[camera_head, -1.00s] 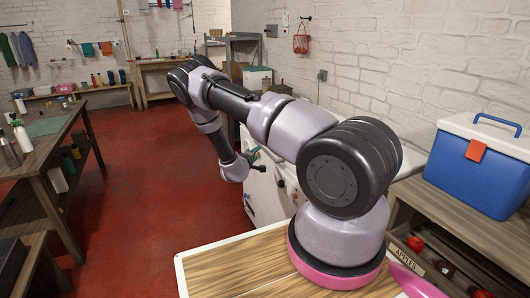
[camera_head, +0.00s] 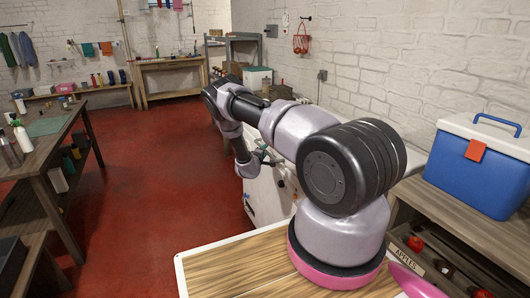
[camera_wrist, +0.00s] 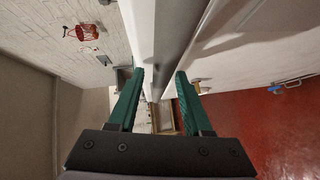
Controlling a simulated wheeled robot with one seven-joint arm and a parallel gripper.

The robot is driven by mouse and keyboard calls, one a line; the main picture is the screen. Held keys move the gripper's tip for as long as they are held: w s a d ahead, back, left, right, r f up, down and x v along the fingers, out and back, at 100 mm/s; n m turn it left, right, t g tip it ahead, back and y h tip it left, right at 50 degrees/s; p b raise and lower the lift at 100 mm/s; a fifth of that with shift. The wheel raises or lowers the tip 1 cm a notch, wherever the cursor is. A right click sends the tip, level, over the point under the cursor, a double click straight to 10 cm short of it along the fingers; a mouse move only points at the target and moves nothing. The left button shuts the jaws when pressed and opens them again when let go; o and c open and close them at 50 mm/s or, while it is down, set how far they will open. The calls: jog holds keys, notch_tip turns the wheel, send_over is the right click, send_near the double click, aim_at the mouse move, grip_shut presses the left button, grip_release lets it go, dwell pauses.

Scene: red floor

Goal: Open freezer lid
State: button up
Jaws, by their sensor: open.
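The white freezer (camera_head: 262,198) stands against the brick wall beyond my arm's base, and my arm hides much of it. In the wrist view its white front (camera_wrist: 255,50) is on the right, and a pale lid edge (camera_wrist: 172,35) runs down the upper middle. My gripper (camera_wrist: 160,75) is open, its two green fingers spread on either side of that edge's line. Nothing is clearly held, and I cannot tell whether the fingers touch the lid. In the head view my gripper (camera_head: 268,158) is small and dark beside the freezer. The lid looks closed.
A blue cooler box (camera_head: 475,165) stands on a wooden bench at right, above apple crates. A workbench (camera_head: 50,150) with bottles is at left. Shelves (camera_head: 245,60) stand at the back. The red floor (camera_head: 160,180) between is clear.

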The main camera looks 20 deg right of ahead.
grip_shut()
dwell(1.5)
